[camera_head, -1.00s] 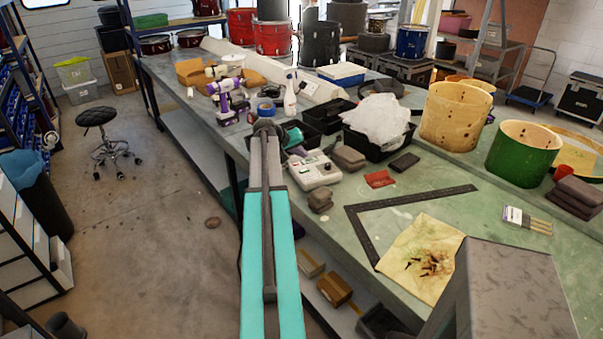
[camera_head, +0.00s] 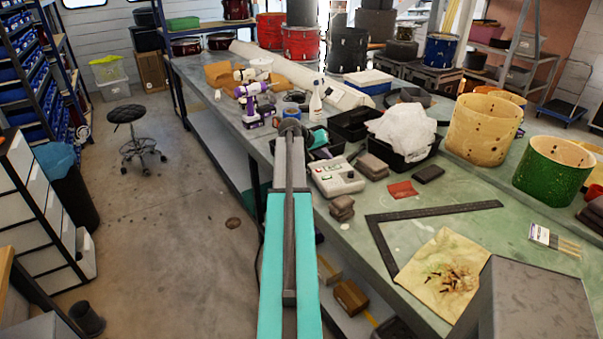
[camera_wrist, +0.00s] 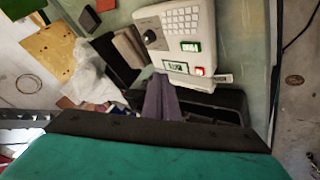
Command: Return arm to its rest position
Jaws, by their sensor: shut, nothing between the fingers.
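My arm (camera_head: 290,245) stretches from the bottom of the head view along the near-left edge of the green bench (camera_head: 350,232), its end beside the white keypad device. My gripper (camera_wrist: 160,82) shows in the wrist view as dark purple-grey fingers, shut and empty. In that view its tip is near the lower edge of the keypad device (camera_wrist: 183,42), above a dark bin; whether it touches anything is unclear. In the head view the fingers are hidden or too small to tell.
Near my arm's end are the keypad device (camera_head: 337,178), a black bin with white cloth (camera_head: 402,132), a purple drill (camera_head: 250,100) and a spray bottle (camera_head: 316,103). A black square (camera_head: 385,240) and stained cloth (camera_head: 425,270) lie nearer. The floor left (camera_head: 170,250) is mostly open.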

